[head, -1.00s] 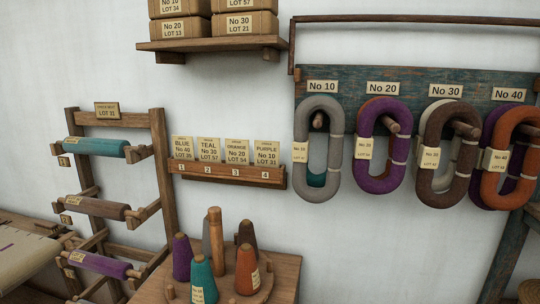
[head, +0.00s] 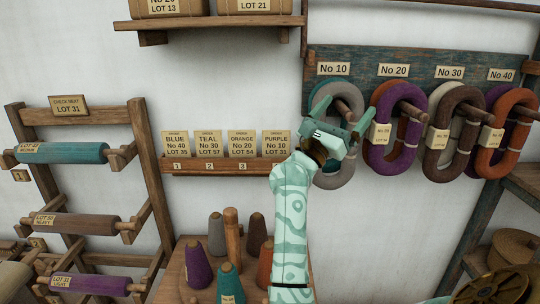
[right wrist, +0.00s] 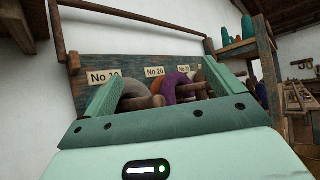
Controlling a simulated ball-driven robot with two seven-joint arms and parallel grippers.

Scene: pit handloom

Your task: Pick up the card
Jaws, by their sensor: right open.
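My right gripper (head: 340,112) is open and empty, to the right of the purple card and in front of the grey No 10 skein (head: 333,176). In the right wrist view its two fingers (right wrist: 162,72) are spread toward the skein board. My left gripper is not in view.
A blue-green board (head: 445,65) with pegs holds several skeins at right. A shelf (head: 200,24) with boxes is above the cards. Several yarn cones, such as the purple one (head: 198,267), stand on a table below. A roller rack (head: 145,160) stands at left.

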